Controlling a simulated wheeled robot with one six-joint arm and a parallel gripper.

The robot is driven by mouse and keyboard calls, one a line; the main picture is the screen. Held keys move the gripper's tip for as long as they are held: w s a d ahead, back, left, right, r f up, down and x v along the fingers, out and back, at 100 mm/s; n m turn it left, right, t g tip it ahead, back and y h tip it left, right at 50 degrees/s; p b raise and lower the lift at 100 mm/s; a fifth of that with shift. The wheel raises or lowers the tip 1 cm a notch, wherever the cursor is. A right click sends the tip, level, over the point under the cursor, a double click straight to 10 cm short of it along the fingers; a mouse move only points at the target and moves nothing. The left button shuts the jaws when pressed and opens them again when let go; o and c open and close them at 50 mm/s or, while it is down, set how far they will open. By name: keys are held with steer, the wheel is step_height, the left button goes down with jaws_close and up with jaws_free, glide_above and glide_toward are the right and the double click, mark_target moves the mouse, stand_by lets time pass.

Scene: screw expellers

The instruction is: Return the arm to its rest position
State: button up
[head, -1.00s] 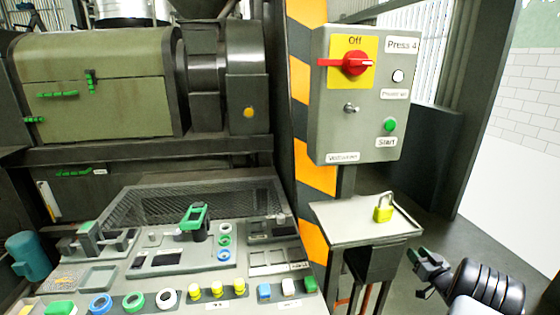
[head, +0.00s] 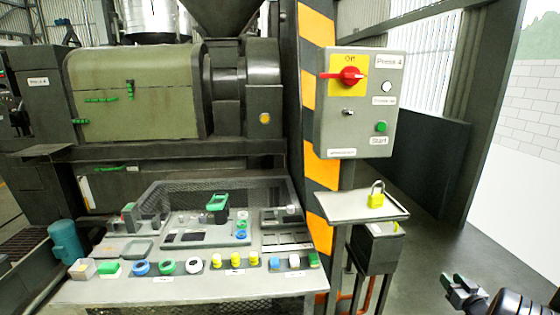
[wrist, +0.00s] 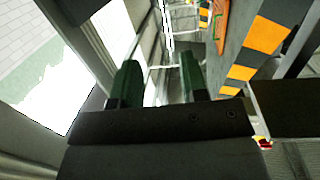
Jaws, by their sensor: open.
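My gripper (head: 462,289) is at the lower right of the head view, near the picture's edge, over the floor and apart from the panel and the shelf. In the wrist view its two green-padded fingers (wrist: 157,88) stand apart with nothing between them. The arm behind it is partly cut off by the frame.
A grey control box (head: 352,105) with a red switch stands on a striped post (head: 322,180). Below it, a small shelf (head: 350,213) holds a yellow padlock (head: 376,197). A bench (head: 190,291) with several coloured parts is at left. Floor at right is clear.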

step_height(320, 180, down, 6)
steer(key=s+m+g+h, duration=0.2)
steer(key=g+h, duration=0.2)
steer(key=g, duration=0.1)
steer(key=s+a+r+m+g+p, duration=0.2)
steer(key=s+a+r+g+p, duration=0.1)
steer(key=s+r+g, duration=0.15)
steer(key=s+a+r+n+g+y+p, duration=0.1)
steer(key=s+a+r+p, duration=0.4)
steer(key=a+r, duration=0.7)
steer(key=s+a+r+n+g+y+p, duration=0.1)
steer(key=s+a+r+p, duration=0.4)
steer(key=a+r, duration=0.6)
steer(key=s+a+r+n+g+y+p, duration=0.2)
steer(key=s+a+r+p, duration=0.4)
steer(key=a+r, duration=0.6)
steer(key=s+a+n, duration=0.1)
steer(key=s+a, duration=0.1)
steer(key=a, duration=0.2)
steer(key=shift+a+r, duration=0.35)
